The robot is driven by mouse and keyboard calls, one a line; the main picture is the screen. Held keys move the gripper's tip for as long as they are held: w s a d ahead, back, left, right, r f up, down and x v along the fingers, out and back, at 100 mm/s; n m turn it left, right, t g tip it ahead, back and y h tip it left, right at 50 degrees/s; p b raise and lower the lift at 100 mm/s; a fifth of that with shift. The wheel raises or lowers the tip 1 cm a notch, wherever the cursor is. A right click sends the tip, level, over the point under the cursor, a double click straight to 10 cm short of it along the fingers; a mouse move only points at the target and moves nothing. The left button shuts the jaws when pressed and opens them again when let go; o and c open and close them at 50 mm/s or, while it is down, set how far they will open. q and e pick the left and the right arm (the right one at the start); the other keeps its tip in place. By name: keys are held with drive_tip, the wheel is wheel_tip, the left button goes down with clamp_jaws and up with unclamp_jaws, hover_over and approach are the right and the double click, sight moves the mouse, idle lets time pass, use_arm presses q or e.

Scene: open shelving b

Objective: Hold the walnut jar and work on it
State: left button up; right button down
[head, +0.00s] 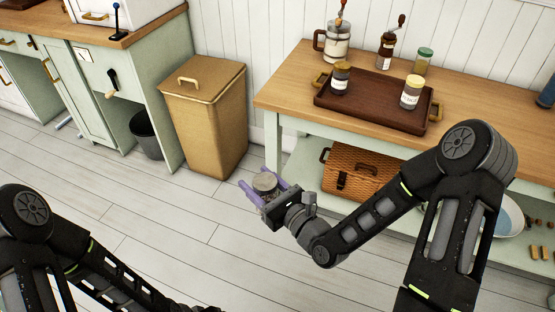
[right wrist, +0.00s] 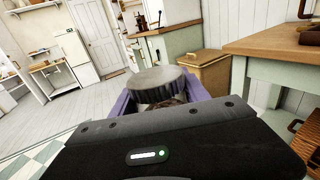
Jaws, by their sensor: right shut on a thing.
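The walnut jar (head: 265,182), with a round greyish lid, is between the purple fingers of my right gripper (head: 260,184) in the head view, held in the air over the floor left of the wooden-topped table. In the right wrist view the jar's grey lid (right wrist: 160,77) stands between the fingers of the right gripper (right wrist: 158,96), which is shut on it. The gripper body hides the jar's lower part, so its contents are hard to make out. My left arm enters at the lower left of the head view; its gripper is out of frame.
The wooden-topped table (head: 285,92) carries a dark tray (head: 370,103) with jars, and grinders and another jar stand behind it. A wicker basket (head: 355,172) sits on its lower shelf. A tan lidded bin (head: 207,115) stands beside a green cabinet (head: 150,80). The floor in front is clear.

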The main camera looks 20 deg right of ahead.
drive_tip(key=s+a+f+n+g+y, duration=0.2)
drive_tip(key=a+f+y, duration=0.1)
drive_tip(key=a, duration=0.2)
drive_tip(key=shift+s+a+n+y, duration=0.15)
drive_tip(key=shift+a+n+y, duration=0.1)
drive_tip(key=shift+n+y, duration=0.15)
use_arm(q)
drive_tip(key=shift+c, duration=0.6)
drive_tip(key=w+a+r+n+g+y, duration=0.1)
drive_tip(key=w+a+r+n, duration=0.15)
drive_tip(key=w, duration=0.85)
drive_tip(key=w+d+r, duration=0.3)
drive_tip(key=w+r, duration=0.6)
drive_tip(key=w+d+r+n, duration=0.15)
drive_tip(key=d+r, duration=0.25)
drive_tip(key=r, duration=0.5)
drive_tip(key=w+d+r, duration=0.2)
drive_tip(key=d+r, duration=0.2)
drive_tip(key=r, duration=0.5)
drive_tip(key=s+d+r+y, duration=0.3)
drive_tip(key=d+r, duration=0.1)
drive_tip(key=r, duration=0.3)
drive_tip(key=shift+s+d+r, duration=0.15)
drive_tip(key=shift+d+r, duration=0.05)
drive_tip(key=shift+d, duration=0.2)
